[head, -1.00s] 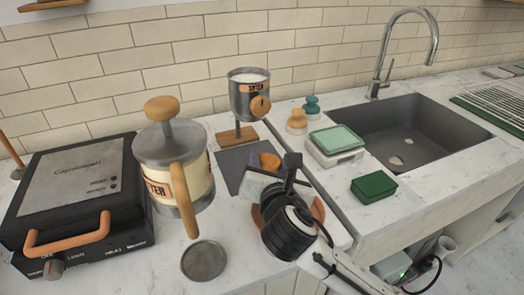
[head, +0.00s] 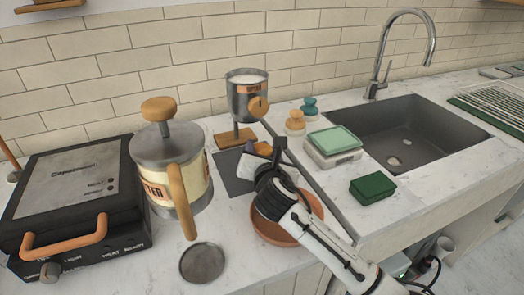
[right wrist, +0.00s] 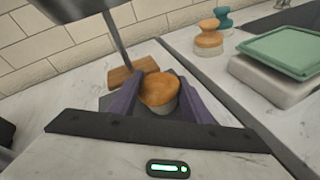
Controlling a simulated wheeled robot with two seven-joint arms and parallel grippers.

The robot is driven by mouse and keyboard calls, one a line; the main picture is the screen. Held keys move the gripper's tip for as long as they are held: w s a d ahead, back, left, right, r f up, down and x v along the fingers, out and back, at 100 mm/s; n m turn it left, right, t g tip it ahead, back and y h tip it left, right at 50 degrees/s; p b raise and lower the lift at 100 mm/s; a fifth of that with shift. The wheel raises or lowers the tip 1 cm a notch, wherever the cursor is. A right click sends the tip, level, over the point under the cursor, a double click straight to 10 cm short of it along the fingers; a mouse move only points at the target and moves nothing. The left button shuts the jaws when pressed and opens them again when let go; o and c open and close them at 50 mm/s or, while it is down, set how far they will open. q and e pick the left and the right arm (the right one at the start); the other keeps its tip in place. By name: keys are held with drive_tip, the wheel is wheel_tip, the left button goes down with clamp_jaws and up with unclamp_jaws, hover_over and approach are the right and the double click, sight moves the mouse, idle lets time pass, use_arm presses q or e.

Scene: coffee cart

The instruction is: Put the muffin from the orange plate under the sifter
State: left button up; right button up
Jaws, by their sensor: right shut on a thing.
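The sifter (head: 242,97) is a metal cup of white powder with a wooden knob, held up on a post over a wooden base (head: 228,139). A dark square mat (head: 233,174) lies in front of the base. My right gripper (head: 256,150) is above the mat, just in front of the sifter post. In the right wrist view its purple fingers are shut on the golden-topped muffin (right wrist: 159,92), with the sifter's base (right wrist: 132,72) just beyond. In the head view the muffin is mostly hidden by the gripper. The orange plate (head: 268,229) is partly covered by my right arm.
A cream canister with a wooden handle (head: 157,195) and a black grill (head: 70,190) stand left. A metal disc (head: 202,262) lies in front. A scale with a green top (head: 335,143), two knobbed tools (head: 295,123) and a green block (head: 373,187) are right, by the sink (head: 410,125).

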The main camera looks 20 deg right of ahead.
drive_tip(key=shift+f, duration=0.1)
drive_tip(key=o, duration=1)
drive_tip(key=shift+o, duration=0.2)
drive_tip(key=shift+s, duration=0.1)
drive_tip(key=v, duration=1.2)
drive_tip(key=shift+p, duration=0.35)
